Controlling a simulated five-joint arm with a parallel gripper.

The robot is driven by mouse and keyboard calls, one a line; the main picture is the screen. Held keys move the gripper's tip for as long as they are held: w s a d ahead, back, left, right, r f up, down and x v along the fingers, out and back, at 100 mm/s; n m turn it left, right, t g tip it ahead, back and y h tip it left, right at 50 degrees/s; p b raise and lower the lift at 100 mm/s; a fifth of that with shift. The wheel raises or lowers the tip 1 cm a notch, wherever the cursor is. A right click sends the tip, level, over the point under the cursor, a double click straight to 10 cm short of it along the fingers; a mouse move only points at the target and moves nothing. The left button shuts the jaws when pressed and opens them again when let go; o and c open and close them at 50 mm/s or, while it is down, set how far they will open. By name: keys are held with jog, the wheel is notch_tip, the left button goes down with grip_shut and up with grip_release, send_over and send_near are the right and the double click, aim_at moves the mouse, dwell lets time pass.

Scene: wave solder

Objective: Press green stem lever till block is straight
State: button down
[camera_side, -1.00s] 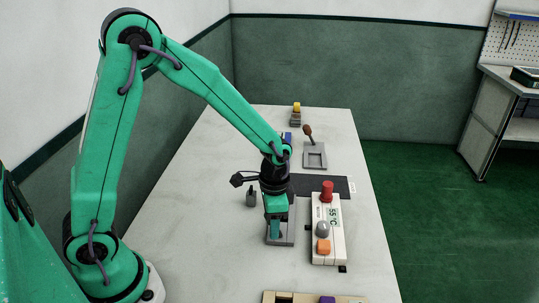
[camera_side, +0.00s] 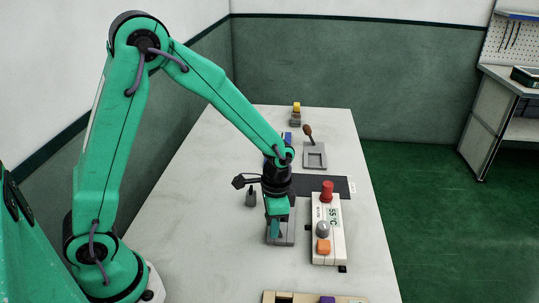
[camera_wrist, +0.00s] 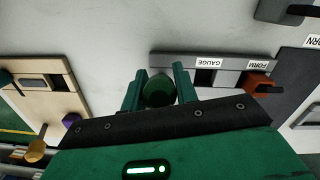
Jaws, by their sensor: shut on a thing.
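A dark green round knob, the top of the stem lever (camera_wrist: 160,92), sits between my fingers in the wrist view. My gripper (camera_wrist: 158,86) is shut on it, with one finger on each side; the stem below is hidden. Beside it is a grey fixture (camera_wrist: 182,62) with labels GAUGE and FORM, upside down in this view. A red-orange block (camera_wrist: 258,84) shows at its FORM end, partly hidden; I cannot tell whether it is straight. In the side view my gripper (camera_side: 275,230) points down over the grey fixture (camera_side: 288,240) and hides the lever.
A white box (camera_side: 328,250) reading 55 °C, with a red knob (camera_side: 327,191), grey knob and orange button, stands close right of my gripper. A dark mat (camera_side: 325,184) lies behind. A wooden board (camera_wrist: 50,100) with a purple part is at the wrist view's left.

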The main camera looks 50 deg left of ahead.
jog(key=shift+w+d+r+g, duration=0.15)
jog(key=shift+w+d+g, duration=0.3)
jog(key=shift+g, duration=0.55)
jog(key=shift+y, duration=0.3)
jog(key=c, duration=1.1)
grip_release()
jog(key=shift+c, duration=0.2)
jog(key=shift+r, duration=0.15)
jog(key=v, duration=0.7)
jog(key=shift+r, duration=0.25)
jog(key=shift+w, duration=0.1)
